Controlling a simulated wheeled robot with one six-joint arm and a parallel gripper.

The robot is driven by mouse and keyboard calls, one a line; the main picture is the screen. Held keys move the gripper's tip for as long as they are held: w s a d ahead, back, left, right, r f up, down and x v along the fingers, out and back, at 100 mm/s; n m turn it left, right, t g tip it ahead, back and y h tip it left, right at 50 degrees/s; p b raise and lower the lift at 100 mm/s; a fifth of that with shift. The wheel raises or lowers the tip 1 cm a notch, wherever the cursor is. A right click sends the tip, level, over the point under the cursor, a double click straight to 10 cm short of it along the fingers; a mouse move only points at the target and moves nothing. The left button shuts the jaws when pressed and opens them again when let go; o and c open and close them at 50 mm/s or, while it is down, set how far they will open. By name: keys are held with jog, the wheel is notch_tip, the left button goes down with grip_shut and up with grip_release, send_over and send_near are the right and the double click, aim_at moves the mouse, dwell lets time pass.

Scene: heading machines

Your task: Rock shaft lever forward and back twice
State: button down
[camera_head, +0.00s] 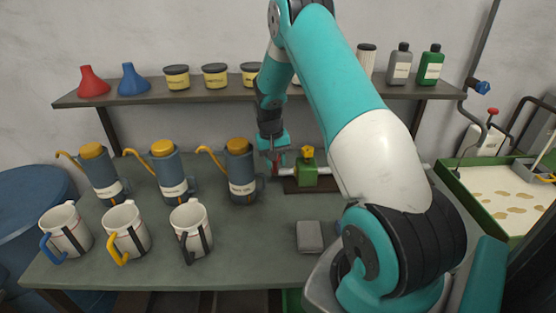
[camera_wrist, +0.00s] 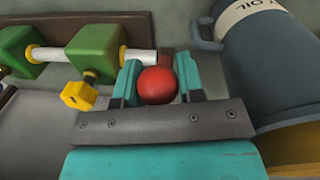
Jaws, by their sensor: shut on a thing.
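The shaft lever's red ball knob (camera_wrist: 158,86) sits between the two teal fingers of my gripper (camera_wrist: 158,76) in the wrist view, and the fingers are shut on it. The white shaft (camera_wrist: 48,54) runs through green bearing blocks (camera_wrist: 97,49). A yellow part (camera_wrist: 78,95) sticks out from the near side of one block. In the head view my gripper (camera_head: 273,157) is at the left end of the shaft (camera_head: 288,171), beside a green block (camera_head: 306,172) with a yellow top (camera_head: 308,153). The lever's arm is mostly hidden by the fingers.
A blue-grey oil can (camera_head: 241,178) stands close left of my gripper; it also fills the right of the wrist view (camera_wrist: 262,45). More cans (camera_head: 172,176) and several mugs (camera_head: 191,226) stand further left. A grey block (camera_head: 310,236) lies in front. A shelf (camera_head: 215,93) runs behind.

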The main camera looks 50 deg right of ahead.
jog(key=c, duration=1.1)
grip_release()
jog(key=shift+o, duration=0.2)
notch_tip(320, 180, up, 17)
jog(key=w+a+b, duration=0.1)
jog(key=b, duration=0.3)
jog(key=shift+r, duration=0.15)
jog(key=shift+w+a, duration=0.1)
